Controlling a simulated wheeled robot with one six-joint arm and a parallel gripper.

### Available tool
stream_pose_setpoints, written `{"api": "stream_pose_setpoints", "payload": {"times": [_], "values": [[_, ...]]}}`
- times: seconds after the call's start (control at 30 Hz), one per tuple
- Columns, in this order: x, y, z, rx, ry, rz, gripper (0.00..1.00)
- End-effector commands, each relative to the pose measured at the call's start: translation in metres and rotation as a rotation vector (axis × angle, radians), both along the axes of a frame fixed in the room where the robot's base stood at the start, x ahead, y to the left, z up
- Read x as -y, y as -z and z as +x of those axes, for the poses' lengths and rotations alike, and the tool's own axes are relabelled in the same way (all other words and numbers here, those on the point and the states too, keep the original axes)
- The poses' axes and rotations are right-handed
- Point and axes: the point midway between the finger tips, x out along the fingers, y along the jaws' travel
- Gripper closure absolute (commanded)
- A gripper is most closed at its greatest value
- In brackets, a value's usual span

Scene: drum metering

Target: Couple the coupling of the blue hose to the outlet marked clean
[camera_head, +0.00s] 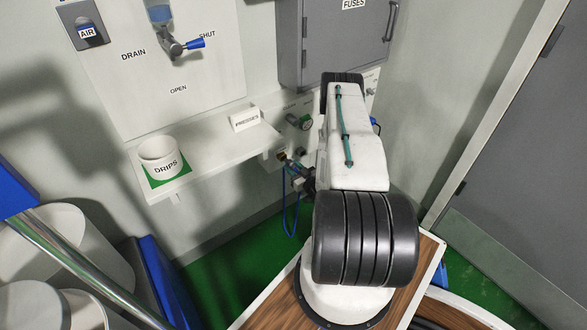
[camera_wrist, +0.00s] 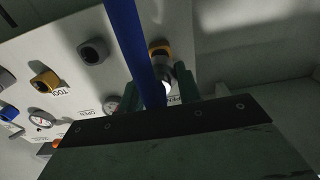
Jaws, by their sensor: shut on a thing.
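My gripper (camera_wrist: 170,92) is shut on the coupling (camera_wrist: 166,86) of the blue hose; its two green fingers stand either side of it. The blue hose (camera_wrist: 133,45) crosses the wrist view from the top edge down to the fingers. In the head view, the blue hose (camera_head: 291,218) hangs in a loop below my gripper (camera_head: 301,180), beside the shelf end.
A shelf (camera_head: 215,150) with a drips cup (camera_head: 160,158) and a presses block (camera_head: 244,119) is left of my arm. A grey fuses cabinet (camera_head: 335,45) hangs above.

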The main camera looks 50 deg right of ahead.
Motion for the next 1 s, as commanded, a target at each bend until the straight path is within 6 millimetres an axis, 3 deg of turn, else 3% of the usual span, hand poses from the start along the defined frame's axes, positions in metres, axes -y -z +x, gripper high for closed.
{"api": "stream_pose_setpoints", "payload": {"times": [1.0], "values": [[0.0016, -0.0003, 0.0074, 0.001, -0.001, -0.001, 1.00]]}}
